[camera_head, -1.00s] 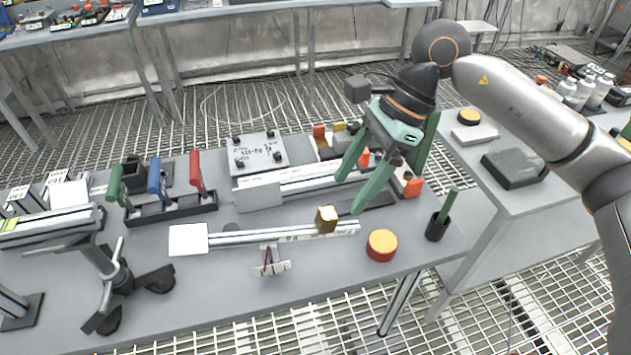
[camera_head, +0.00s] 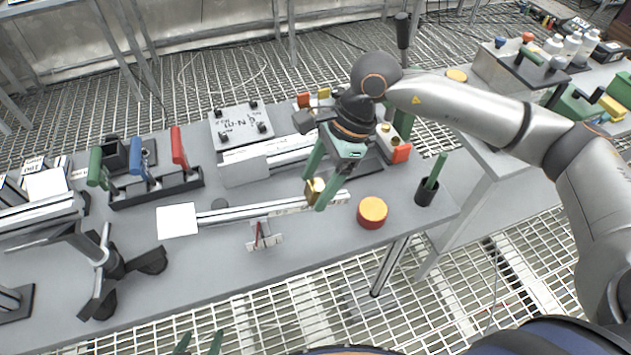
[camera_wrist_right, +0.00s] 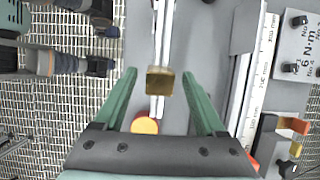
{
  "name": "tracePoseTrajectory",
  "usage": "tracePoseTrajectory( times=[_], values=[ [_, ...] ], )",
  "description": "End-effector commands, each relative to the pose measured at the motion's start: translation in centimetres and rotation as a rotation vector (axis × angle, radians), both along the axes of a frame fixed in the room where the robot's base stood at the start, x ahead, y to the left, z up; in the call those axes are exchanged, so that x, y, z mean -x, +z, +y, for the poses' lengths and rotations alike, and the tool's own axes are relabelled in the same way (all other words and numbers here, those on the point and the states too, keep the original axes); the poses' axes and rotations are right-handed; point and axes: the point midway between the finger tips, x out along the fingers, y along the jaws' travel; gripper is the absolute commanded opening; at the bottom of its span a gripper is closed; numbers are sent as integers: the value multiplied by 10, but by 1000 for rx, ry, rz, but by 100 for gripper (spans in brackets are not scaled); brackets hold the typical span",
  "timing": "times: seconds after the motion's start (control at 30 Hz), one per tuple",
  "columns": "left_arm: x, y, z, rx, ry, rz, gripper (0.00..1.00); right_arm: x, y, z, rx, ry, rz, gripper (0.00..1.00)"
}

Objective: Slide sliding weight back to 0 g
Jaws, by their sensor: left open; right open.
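The brass sliding weight (camera_head: 314,190) is a small gold block near the right end of a pale balance beam (camera_head: 240,214). The beam has a white square pan (camera_head: 177,220) at its left end and a small stand with a red pointer (camera_head: 263,236) below it. My right gripper (camera_head: 314,194) is open, with its green fingers reaching down around the weight. In the right wrist view the weight (camera_wrist_right: 160,81) lies between the fingertips (camera_wrist_right: 160,78), with a gap on each side. My left gripper (camera_head: 200,339) is open at the bottom edge, away from the beam.
A red and yellow round button (camera_head: 372,212) and a black cup with a green stick (camera_head: 427,191) stand right of the beam. Coloured levers (camera_head: 153,182) and a grey plate (camera_head: 241,125) stand behind. A black-legged stand (camera_head: 107,260) is at left.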

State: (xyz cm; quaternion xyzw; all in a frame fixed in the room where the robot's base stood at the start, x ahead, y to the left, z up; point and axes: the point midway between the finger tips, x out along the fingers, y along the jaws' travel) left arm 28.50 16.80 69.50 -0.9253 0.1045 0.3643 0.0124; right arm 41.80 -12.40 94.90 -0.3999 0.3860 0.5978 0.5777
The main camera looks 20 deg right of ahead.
Motion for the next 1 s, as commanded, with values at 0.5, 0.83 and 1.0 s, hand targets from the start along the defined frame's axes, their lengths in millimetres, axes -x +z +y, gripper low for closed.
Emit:
tracePoseTrajectory(
  times=[0.5,0.83,1.0],
  values=[
    [-2,2,0,0,0,-5,72,0,-8,3,-1,0,1,60],
    [-2,2,0,0,0,-5,72,0,-8,3,-1,0,0,23],
    [-2,2,0,0,0,-5,72,0,-8,3,-1,0,1,4]
  ],
)
